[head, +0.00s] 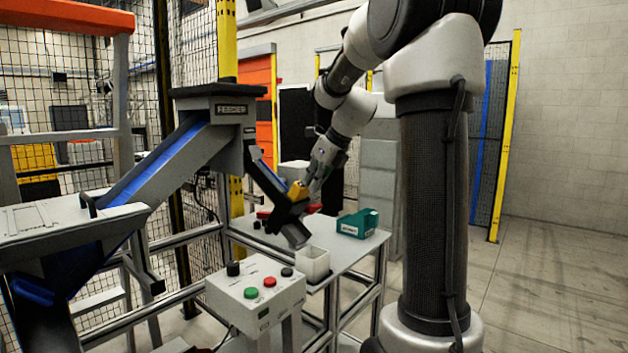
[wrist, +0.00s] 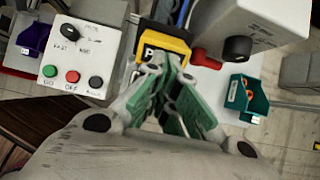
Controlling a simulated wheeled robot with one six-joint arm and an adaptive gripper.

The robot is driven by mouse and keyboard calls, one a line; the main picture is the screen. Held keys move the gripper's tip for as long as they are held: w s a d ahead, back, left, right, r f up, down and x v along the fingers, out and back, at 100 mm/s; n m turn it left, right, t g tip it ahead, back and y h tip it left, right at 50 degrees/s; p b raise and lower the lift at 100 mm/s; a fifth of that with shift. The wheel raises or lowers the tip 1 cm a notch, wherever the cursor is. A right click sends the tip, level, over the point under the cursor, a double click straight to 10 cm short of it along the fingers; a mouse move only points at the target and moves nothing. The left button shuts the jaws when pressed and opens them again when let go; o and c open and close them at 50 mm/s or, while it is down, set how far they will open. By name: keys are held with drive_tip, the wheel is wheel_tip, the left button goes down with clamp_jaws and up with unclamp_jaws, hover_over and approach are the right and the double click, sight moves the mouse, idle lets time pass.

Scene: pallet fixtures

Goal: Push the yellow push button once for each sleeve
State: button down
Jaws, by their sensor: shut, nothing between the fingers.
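A yellow block-like part with a dark letter on its face, which looks like the push button (wrist: 165,45), sits just beyond my fingertips in the wrist view. In the head view the yellow part (head: 297,190) shows at the end of my arm, above the table. My gripper (wrist: 168,68) is shut and empty, its green-padded fingers close to the yellow part's lower edge; I cannot tell whether they touch it. The gripper also shows in the head view (head: 308,182). Orange ring-like pieces (wrist: 248,94), possibly sleeves, lie in a teal bin (wrist: 236,101); I cannot count them surely.
A control box (head: 256,290) with green, red and black controls stands in front. A white open container (head: 314,264) sits on the grey table (head: 347,254). The feeder chute (head: 225,108) rises at left. A purple bin (wrist: 32,40) and a red part (wrist: 205,58) show in the wrist view.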

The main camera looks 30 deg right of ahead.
drive_tip(key=x, duration=0.2)
drive_tip(key=shift+w+f, duration=0.15)
drive_tip(key=shift+f, duration=0.05)
idle(0.9)
drive_tip(key=v, duration=1.4)
drive_tip(key=shift+a+r, duration=0.1)
